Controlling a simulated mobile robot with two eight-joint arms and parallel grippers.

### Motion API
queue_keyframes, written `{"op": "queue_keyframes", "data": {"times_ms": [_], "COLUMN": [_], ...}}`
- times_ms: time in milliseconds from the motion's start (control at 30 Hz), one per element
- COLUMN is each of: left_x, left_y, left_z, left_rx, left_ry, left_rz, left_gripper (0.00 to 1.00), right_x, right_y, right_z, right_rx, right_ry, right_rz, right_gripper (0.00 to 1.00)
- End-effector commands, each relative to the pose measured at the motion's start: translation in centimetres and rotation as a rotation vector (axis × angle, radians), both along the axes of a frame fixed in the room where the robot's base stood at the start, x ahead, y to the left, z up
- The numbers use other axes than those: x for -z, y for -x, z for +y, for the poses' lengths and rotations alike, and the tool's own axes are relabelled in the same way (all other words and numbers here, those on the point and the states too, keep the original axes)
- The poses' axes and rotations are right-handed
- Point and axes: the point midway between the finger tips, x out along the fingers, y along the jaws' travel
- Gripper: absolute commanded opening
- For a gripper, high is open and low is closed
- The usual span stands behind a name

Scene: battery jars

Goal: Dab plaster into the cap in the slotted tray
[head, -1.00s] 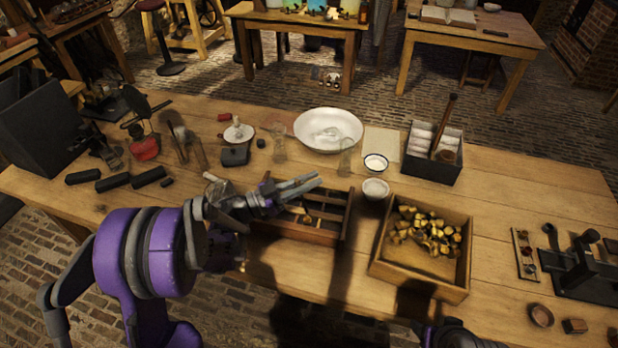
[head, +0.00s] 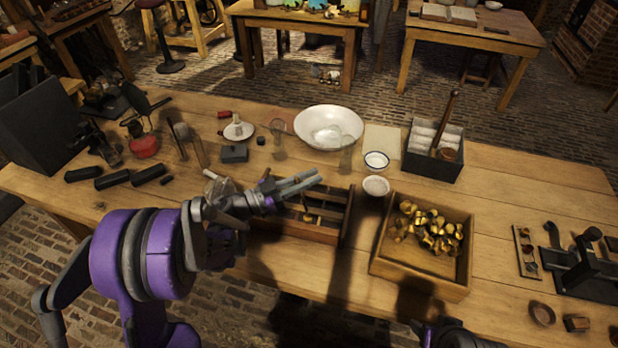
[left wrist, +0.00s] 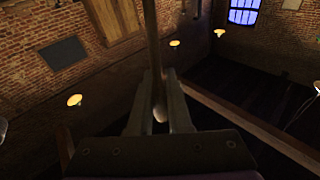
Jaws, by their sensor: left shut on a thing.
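My left gripper (head: 312,181) is above the slotted tray (head: 346,215), a dark wooden tray with dividers. In the left wrist view the gripper (left wrist: 160,105) is shut on a thin brown stick (left wrist: 151,35) with a rounded pale end between the fingers. The stick is hard to make out in the head view. A small brass cap (head: 308,218) appears to lie in the tray, just below the gripper; the arm hides the tray's left part. A white bowl (head: 376,186) and a dark-rimmed white bowl (head: 376,160) stand right of the gripper. Their contents are unclear.
An open wooden box (head: 425,264) of brass caps stands right of the tray. A large white basin (head: 328,115) and clear glass jars (head: 346,155) are behind. A dark box (head: 434,168) holds white rolls. Part of my right arm shows at the bottom edge.

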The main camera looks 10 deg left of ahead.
Motion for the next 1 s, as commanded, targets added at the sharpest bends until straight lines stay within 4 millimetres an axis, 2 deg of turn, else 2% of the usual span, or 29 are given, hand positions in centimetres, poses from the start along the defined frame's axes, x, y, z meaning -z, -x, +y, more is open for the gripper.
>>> {"op": "queue_keyframes", "data": {"times_ms": [1000], "left_x": [0.18], "left_y": [0.03], "left_z": [-0.04], "left_rx": [0.000], "left_ry": [0.000], "left_rz": [0.000], "left_gripper": [0.00], "right_x": [0.77], "right_y": [0.25], "right_z": [0.00], "right_rx": [0.000], "right_ry": [0.000], "right_rz": [0.005], "right_gripper": [0.61]}}
